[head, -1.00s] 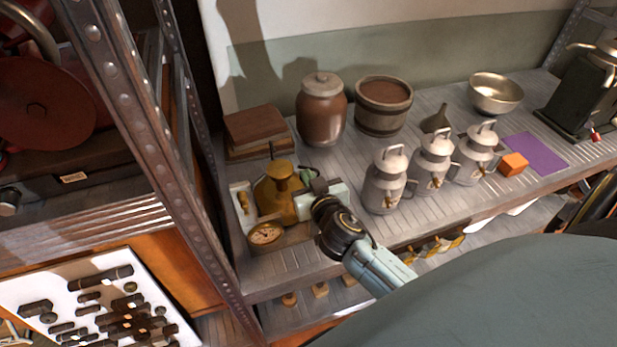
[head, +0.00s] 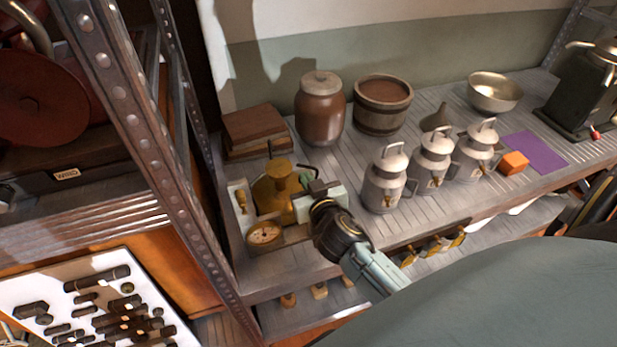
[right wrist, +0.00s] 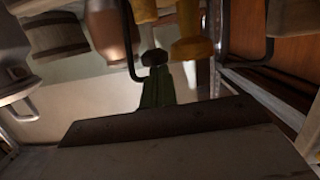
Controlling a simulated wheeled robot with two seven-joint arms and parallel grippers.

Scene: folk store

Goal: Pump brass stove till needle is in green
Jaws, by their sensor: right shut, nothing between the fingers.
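The brass stove (head: 276,192) stands in a shallow tray at the left end of the metal shelf, with a round brass knob (head: 279,168) on top. Its round dial (head: 264,234) sits at the front of the tray; the needle and any green zone are too small to read. My right gripper (head: 310,188) is shut and empty, just right of the stove's body. I cannot tell whether it touches the stove. In the right wrist view my shut fingers (right wrist: 155,82) show below brass parts (right wrist: 190,38) of the stove. My left gripper is not in view.
Several metal cans (head: 384,180) stand right of my right arm. Behind are a brown jar (head: 320,112), a wooden tub (head: 382,108) and a stack of boxes (head: 255,130). A perforated upright post (head: 165,160) stands left of the stove.

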